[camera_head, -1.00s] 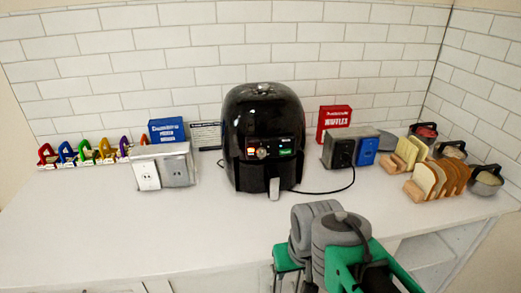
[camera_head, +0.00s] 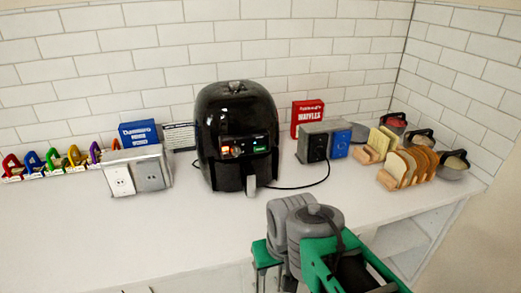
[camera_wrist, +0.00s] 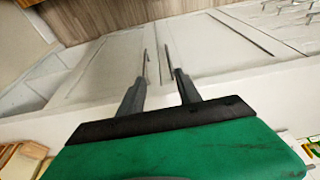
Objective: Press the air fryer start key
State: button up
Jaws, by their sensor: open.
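The black air fryer (camera_head: 235,108) stands upright on the white counter, against the tiled wall. Its front panel has a lit orange-red patch (camera_head: 227,151) on the left and a lit green patch (camera_head: 260,144) on the right; either one's label is too small to read, so I cannot tell which is the start key. A grey handle (camera_head: 251,186) hangs below the panel. My gripper (camera_wrist: 157,65) is open and empty in the wrist view, pointing at white cabinet fronts. The air fryer does not show there. In the head view my arm is in front of the counter, apart from the fryer.
A double outlet box (camera_head: 137,172) and blue box (camera_head: 138,134) stand left of the fryer. A red waffles box (camera_head: 307,117), another outlet box (camera_head: 318,145) and bread slices in a rack (camera_head: 408,167) stand right. A black cord (camera_head: 300,186) lies rightward. The front counter is clear.

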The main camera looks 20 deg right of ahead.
grip_shut()
dwell(1.4)
